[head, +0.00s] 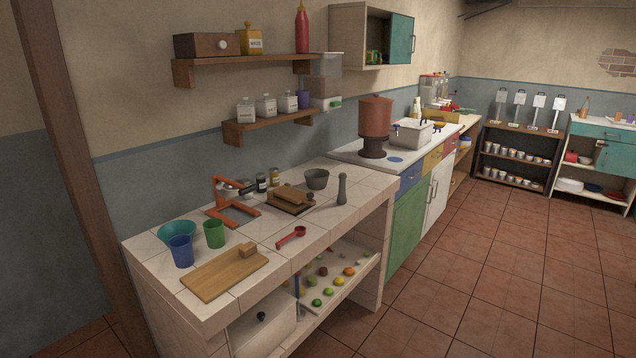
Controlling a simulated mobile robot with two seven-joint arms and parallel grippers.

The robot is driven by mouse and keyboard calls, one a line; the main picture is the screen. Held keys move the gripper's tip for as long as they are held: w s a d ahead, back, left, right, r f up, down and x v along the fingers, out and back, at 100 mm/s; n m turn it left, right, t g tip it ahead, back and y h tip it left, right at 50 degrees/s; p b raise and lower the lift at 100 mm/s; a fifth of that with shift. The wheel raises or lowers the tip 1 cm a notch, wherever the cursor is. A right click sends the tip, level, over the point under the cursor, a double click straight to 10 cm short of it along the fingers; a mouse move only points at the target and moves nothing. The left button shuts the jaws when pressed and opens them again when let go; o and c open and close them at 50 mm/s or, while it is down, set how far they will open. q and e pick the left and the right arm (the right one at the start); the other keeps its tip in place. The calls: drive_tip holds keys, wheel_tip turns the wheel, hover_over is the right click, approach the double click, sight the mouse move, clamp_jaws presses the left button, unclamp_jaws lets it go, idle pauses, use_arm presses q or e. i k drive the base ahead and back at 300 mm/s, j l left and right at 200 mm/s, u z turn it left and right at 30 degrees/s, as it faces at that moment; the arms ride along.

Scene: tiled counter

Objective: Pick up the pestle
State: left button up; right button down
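The pestle (342,189) is a dark grey, slim upright piece with a wider base. It stands on the white tiled counter (240,275) near the front edge, towards its right end. A dark grey mortar bowl (317,179) sits just behind and to the left of it, apart from it. Neither of my grippers shows in the head view.
Left of the pestle are a brown press (291,198), an orange stand (233,206) and a red scoop (291,237). Cups and a wooden board (225,274) occupy the near left end. The tiled floor (480,270) in front of the counter is clear.

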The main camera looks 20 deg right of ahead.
sight(342, 199)
drive_tip(key=i+l+u, duration=0.15)
drive_tip(key=i+l, duration=0.4)
drive_tip(key=i+l+u, duration=0.2)
drive_tip(key=i+l, duration=0.3)
drive_tip(key=l, duration=0.15)
